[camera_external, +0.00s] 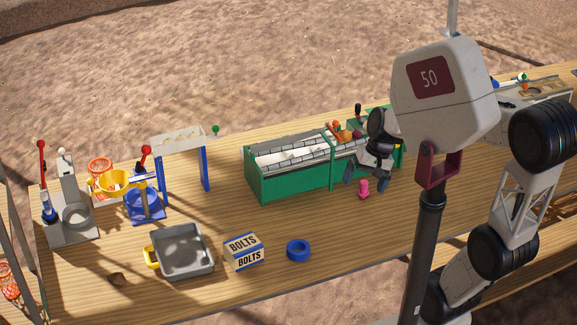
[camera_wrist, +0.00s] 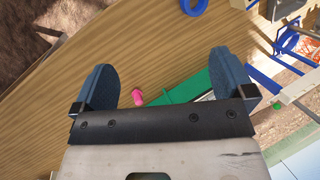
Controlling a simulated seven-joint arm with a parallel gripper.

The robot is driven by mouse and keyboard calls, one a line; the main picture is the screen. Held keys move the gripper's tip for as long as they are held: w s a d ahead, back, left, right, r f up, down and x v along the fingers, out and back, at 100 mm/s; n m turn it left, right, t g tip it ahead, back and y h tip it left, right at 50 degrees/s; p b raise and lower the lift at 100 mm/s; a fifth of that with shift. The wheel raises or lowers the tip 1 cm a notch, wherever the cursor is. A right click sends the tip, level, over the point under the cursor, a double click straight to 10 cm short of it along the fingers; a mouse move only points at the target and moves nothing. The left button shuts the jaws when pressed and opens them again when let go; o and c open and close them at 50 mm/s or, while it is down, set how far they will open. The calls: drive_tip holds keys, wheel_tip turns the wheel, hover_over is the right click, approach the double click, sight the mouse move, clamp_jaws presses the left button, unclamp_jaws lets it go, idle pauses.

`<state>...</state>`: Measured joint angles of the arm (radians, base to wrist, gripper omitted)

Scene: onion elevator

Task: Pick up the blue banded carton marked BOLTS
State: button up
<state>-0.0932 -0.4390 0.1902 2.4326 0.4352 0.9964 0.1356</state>
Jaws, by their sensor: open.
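The BOLTS carton (camera_external: 244,251) is a small white and blue banded box. It sits on the wooden table in the external view, between a grey tray and a blue ring. I do not see it in the wrist view. My gripper (camera_external: 367,182) is open and empty, above the table near the right end of the green conveyor, well to the right of and behind the carton.
The blue ring (camera_external: 298,250) lies just right of the carton, and the grey tray (camera_external: 183,251) with a yellow handle just left. A pink object (camera_external: 364,188) stands by my gripper. The green conveyor (camera_external: 290,185) lies behind. Open table separates the ring from my gripper.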

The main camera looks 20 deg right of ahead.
drive_tip(key=w+a+f+m+g+y, duration=0.1)
drive_tip(key=w+a+f+m+y, duration=0.25)
drive_tip(key=a, duration=0.35)
drive_tip(key=w+a+f+m+g+y, duration=0.2)
drive_tip(key=w+a+f, duration=0.1)
drive_tip(key=a+f, duration=0.3)
drive_tip(key=m+t+y, duration=0.1)
drive_tip(key=m+y, duration=0.3)
drive_tip(key=m, duration=0.3)
approach(244, 243)
drive_tip(key=shift+x, duration=0.85)
drive_tip(key=shift+r, duration=0.15)
drive_tip(key=shift+a, duration=0.15)
drive_tip(key=shift+h+x, duration=0.25)
drive_tip(key=shift+x, duration=0.95)
drive_tip(key=shift+x, duration=2.6)
